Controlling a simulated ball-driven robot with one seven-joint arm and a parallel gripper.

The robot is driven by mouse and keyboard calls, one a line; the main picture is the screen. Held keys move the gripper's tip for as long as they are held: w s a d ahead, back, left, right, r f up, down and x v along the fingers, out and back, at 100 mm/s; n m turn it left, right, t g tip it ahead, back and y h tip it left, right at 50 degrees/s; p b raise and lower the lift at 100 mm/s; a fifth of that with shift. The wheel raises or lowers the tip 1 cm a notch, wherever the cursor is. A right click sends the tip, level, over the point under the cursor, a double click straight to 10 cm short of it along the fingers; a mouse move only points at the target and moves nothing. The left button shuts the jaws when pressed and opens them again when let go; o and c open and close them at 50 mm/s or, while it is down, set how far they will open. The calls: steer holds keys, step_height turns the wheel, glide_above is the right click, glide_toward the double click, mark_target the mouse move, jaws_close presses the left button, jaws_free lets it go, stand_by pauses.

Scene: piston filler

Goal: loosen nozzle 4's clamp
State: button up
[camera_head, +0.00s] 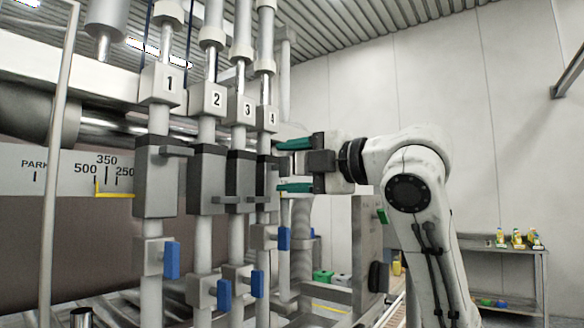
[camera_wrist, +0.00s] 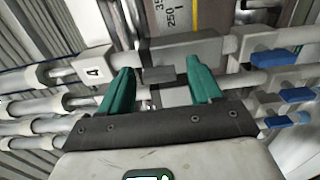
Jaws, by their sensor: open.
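The nozzle marked 4 is the farthest of the numbered row in the head view, below its label block (camera_head: 267,119). Its label block is also at the left in the wrist view (camera_wrist: 94,68). Nozzle 4's grey clamp (camera_wrist: 190,48) lies across the wrist view, with a short grey lever (camera_wrist: 158,75) sticking out towards me. My gripper (camera_head: 284,166) comes in from the right, level with the clamp. Its green fingers (camera_wrist: 160,84) are open, one on each side of the lever, with gaps visible. Contact cannot be told. In the head view the lever is hard to make out.
Clamps 1 (camera_head: 155,185), 2 (camera_head: 205,175) and 3 (camera_head: 238,172) stand to the left. Lever 1 sits high; levers 2 and 3 sit low. Blue handles (camera_head: 284,238) hang below. A grey post with a green button (camera_head: 367,245) stands beneath my arm.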

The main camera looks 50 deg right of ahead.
steer(key=shift+s, duration=0.15)
steer(key=s+b, duration=0.1)
steer(key=s, duration=0.9)
steer(key=shift+s+d, duration=0.2)
steer(key=shift+s, duration=0.1)
